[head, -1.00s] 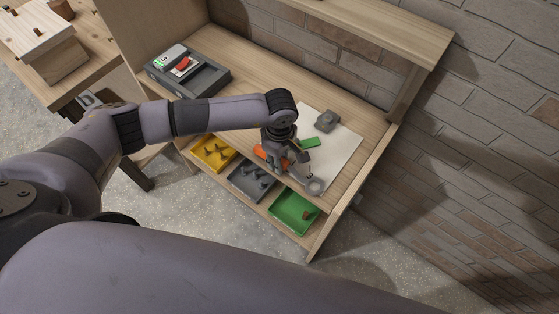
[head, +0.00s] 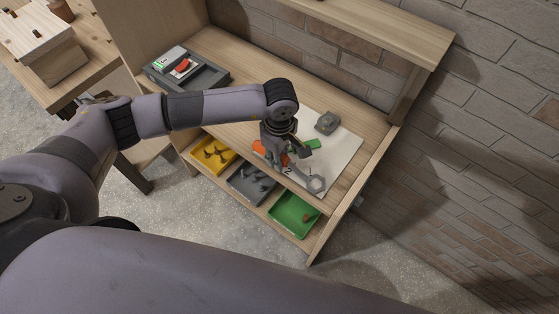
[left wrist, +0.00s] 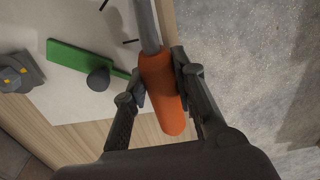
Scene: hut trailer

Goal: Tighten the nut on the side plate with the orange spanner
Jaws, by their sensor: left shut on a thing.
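The orange-handled spanner (left wrist: 160,90) is in my left gripper (left wrist: 160,85), whose fingers are shut on the orange handle in the left wrist view. Its grey shaft runs away from the handle at the top of that view. In the head view my left gripper (head: 284,150) is over the workbench, and the spanner's grey ring-shaped head (head: 316,184) is over the white sheet's near edge. A green plate (head: 313,143) lies beside the gripper; a dark round piece (left wrist: 98,80) is at it in the wrist view. I cannot make out the nut for certain. My right gripper is out of view.
A grey block (head: 326,122) sits on the white sheet (head: 345,148). Yellow (head: 207,164), grey (head: 240,190) and green (head: 283,217) trays with small parts are below the bench's front edge. A dark grey case (head: 205,82) stands at back left. A brick wall bounds the right.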

